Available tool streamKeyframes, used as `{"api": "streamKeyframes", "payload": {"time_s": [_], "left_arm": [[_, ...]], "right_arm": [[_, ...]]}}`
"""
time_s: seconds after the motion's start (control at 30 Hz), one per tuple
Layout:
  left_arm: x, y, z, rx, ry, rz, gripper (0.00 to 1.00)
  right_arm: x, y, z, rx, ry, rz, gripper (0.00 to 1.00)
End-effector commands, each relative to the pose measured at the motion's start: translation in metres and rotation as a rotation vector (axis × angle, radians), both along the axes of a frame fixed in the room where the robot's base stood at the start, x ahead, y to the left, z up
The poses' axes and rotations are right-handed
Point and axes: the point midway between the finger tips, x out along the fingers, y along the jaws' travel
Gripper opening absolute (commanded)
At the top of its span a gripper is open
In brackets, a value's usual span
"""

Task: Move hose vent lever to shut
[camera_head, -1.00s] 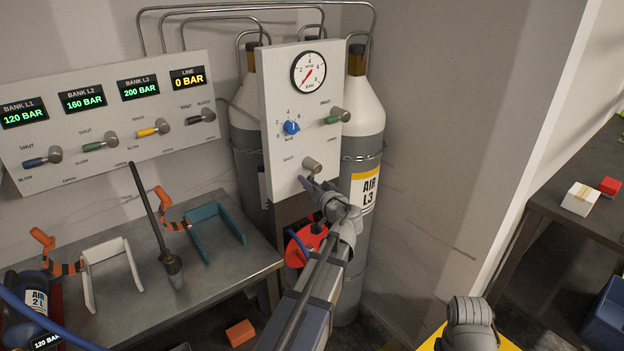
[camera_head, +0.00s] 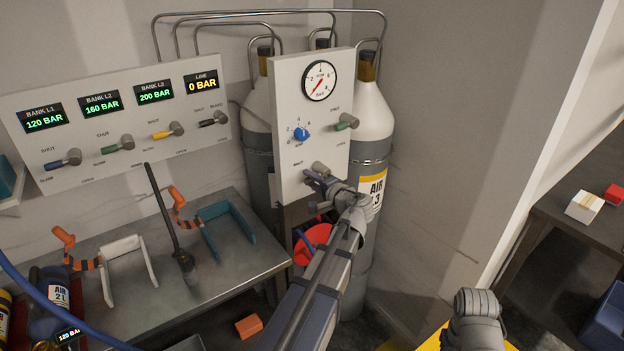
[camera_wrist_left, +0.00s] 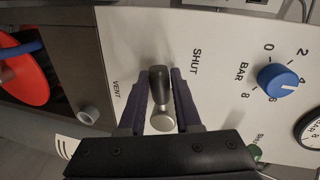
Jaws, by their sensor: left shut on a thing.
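The hose vent lever (camera_wrist_left: 159,88) has a dark handle and a pale round hub (camera_wrist_left: 163,122). In the head view its hub (camera_head: 320,168) sits low on the white gauge panel (camera_head: 286,110). The handle points about toward the panel's left side, between the SHUT label (camera_wrist_left: 195,62) and the VENT label (camera_wrist_left: 116,90). My left gripper (camera_wrist_left: 160,92) is shut on the handle, with one dark finger on each side. In the head view the left gripper (camera_head: 315,181) partly covers the lever. My right gripper is not visible.
A blue knob (camera_head: 301,134), a green lever (camera_head: 346,122) and a gauge (camera_head: 319,81) share the panel. Gas cylinders (camera_head: 368,150) stand behind it. A red disc (camera_head: 311,244) hangs below. The bank panel (camera_head: 95,128) is left, above the metal bench (camera_head: 220,262).

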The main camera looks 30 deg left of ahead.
Motion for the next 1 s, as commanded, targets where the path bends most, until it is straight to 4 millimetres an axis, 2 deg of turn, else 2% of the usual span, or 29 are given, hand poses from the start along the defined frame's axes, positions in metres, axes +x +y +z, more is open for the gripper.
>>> {"api": "streamKeyframes", "payload": {"time_s": [0.33,0.9,0.93,1.0], "left_arm": [[0.0004,0.0,0.0076,0.052,0.124,-0.001,0.0],[0.0005,0.0001,0.0087,0.063,0.148,-0.002,0.0],[0.0005,0.0001,0.0087,0.063,0.147,-0.002,0.35],[0.0005,0.0001,0.0087,0.063,0.147,-0.002,0.42]], "right_arm": [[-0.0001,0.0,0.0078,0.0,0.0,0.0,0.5],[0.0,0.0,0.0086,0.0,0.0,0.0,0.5],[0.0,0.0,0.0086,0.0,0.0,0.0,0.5],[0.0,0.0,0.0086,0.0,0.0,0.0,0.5]]}}
